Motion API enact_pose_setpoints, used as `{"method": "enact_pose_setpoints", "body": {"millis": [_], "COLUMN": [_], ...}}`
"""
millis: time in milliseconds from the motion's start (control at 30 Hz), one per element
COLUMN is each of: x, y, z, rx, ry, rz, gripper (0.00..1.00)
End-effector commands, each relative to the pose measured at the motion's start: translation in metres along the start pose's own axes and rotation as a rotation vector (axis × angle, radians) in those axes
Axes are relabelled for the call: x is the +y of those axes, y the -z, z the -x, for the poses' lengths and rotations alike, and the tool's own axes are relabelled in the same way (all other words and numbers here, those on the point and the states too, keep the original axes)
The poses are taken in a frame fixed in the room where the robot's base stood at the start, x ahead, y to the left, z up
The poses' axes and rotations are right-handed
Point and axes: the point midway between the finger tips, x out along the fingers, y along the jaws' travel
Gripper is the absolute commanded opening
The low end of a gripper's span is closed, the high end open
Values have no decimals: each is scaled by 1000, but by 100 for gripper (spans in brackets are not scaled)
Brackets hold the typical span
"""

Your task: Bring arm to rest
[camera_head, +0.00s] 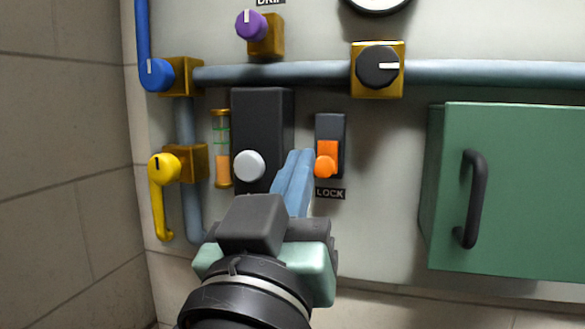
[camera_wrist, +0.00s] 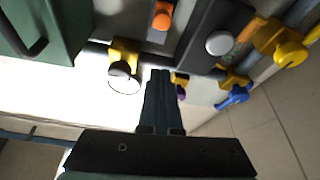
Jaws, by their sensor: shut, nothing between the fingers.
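My gripper (camera_head: 298,157) is shut and empty, with its blue fingers together. In the head view its fingertips appear between the dark panel with a white round knob (camera_head: 249,165) and the orange switch (camera_head: 326,155) labelled LOCK. I cannot tell whether the fingers touch anything. In the wrist view the shut fingers (camera_wrist: 160,76) point toward the panel wall, with the orange switch (camera_wrist: 162,16) beyond them and the white knob (camera_wrist: 219,43) to their right. The arm is extended in front of the panel.
A green cabinet (camera_head: 520,190) with a dark handle (camera_head: 473,198) juts out at right. Yellow (camera_head: 163,195), blue (camera_head: 156,74), purple (camera_head: 250,25) and black (camera_head: 378,67) valve knobs sit on the panel around pipes. A sight glass (camera_head: 221,148) stands left. A bare wall (camera_head: 65,180) is at far left.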

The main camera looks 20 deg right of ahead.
Motion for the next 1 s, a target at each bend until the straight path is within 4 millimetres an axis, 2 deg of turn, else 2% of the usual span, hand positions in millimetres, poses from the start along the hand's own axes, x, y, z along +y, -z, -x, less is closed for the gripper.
{"method": "enact_pose_setpoints", "body": {"millis": [100,533,667,800,900,1000], "x": [0,-2,-22,-43,-51,-54], "y": [0,2,21,50,65,74], "z": [8,11,28,60,78,88], "rx": [0,22,170,347,428,466], "ry": [0,13,117,272,355,399], "rz": [0,-15,-130,-302,-400,-451], "gripper": [0,0,0,0,0,0]}}
